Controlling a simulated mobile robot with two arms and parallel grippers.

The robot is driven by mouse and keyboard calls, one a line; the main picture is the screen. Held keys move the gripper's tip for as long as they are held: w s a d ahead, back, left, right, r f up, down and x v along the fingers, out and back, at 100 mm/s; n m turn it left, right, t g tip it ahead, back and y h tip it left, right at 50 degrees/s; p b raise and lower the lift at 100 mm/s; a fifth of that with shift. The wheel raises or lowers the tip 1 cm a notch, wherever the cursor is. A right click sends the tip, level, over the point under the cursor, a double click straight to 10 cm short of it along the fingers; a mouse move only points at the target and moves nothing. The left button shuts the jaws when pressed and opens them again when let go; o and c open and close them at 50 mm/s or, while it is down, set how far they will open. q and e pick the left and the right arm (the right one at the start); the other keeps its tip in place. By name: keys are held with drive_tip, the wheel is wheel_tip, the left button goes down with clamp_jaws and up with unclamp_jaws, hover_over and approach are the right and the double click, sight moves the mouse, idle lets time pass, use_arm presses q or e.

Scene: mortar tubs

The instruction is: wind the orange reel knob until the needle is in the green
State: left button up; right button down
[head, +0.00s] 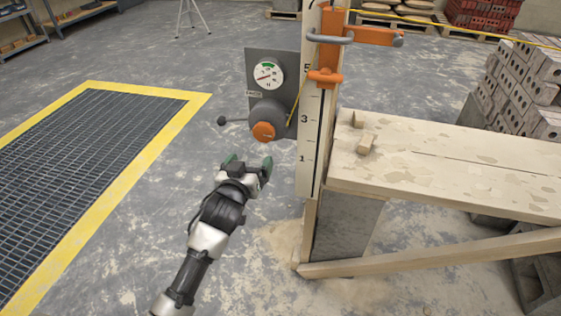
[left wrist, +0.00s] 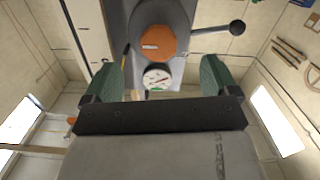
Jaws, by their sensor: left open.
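The orange reel knob (head: 263,131) is on the front of a grey drum on a grey panel (head: 254,60), with a black ball-ended lever out to the left. The round white gauge (head: 268,75) sits above it, with a green patch at its top. Its red needle seems to point left, off the green. My left gripper (head: 249,163) is open and empty, just below and in front of the knob. In the left wrist view the knob (left wrist: 158,43) and gauge (left wrist: 157,77) appear upside down between and beyond the green fingers. My right gripper is not in view.
A white numbered post (head: 311,130) with an orange clamp (head: 325,78) stands right of the panel; a yellow line runs from the drum. A plank bench (head: 460,165) extends right. A yellow-edged floor grate (head: 100,140) lies left. The floor between is clear.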

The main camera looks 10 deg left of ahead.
sight(262, 135)
use_arm(q)
drive_tip(key=shift+t, duration=0.3)
drive_tip(key=w, duration=0.3)
drive_tip(key=w+r+b, duration=0.1)
drive_tip(key=w, duration=0.5)
drive_tip(key=shift+w+d+r+b, duration=0.2)
drive_tip(key=shift+w+d+b, duration=0.05)
drive_tip(key=shift+b, duration=0.05)
drive_tip(key=shift+w, duration=0.5)
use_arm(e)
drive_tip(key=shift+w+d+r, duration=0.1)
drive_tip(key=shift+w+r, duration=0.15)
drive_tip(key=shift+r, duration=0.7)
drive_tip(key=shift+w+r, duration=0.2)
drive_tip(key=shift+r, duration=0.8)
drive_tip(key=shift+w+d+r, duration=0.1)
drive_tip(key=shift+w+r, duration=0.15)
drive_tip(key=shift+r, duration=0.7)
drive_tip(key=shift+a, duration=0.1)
use_arm(q)
drive_tip(key=c, duration=0.9)
